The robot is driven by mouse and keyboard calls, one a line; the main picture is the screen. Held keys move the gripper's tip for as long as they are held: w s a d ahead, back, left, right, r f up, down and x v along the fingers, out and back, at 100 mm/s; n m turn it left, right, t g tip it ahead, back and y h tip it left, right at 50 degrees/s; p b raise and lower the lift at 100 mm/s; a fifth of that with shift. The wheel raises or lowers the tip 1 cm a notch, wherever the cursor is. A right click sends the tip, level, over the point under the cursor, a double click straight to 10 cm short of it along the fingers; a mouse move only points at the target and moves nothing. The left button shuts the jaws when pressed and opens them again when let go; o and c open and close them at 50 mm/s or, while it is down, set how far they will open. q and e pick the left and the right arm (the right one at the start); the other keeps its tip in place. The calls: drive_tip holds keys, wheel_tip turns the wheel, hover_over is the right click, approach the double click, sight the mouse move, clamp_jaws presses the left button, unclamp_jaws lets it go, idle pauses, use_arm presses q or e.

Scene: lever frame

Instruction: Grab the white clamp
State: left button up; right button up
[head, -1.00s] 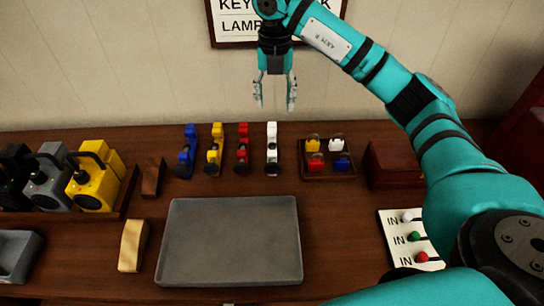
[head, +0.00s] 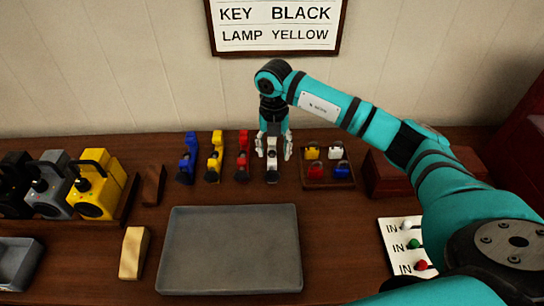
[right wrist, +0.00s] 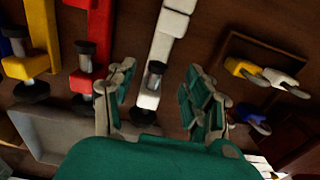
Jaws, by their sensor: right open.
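The white clamp (head: 272,163) stands at the right end of a row of clamps near the wall. My right gripper (head: 273,152) is open above it, pointing down, with one finger on each side of the clamp in the head view. In the right wrist view the white clamp (right wrist: 164,48) runs up between the two spread fingers (right wrist: 160,76), its dark screw between them. I cannot tell whether a finger touches it. My left gripper is not in view.
Red (head: 242,158), yellow (head: 214,158) and blue (head: 187,160) clamps stand left of the white one. A small tray of padlocks (head: 326,184) is close on its right. An empty grey tray (head: 230,250) lies in front. A wall sign (head: 277,25) hangs behind.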

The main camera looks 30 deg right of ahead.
drive_tip(key=f, duration=0.3)
drive_tip(key=f+p, duration=0.1)
drive_tip(key=f, duration=0.1)
drive_tip(key=shift+w, duration=0.4)
drive_tip(key=shift+r, duration=0.1)
clamp_jaws()
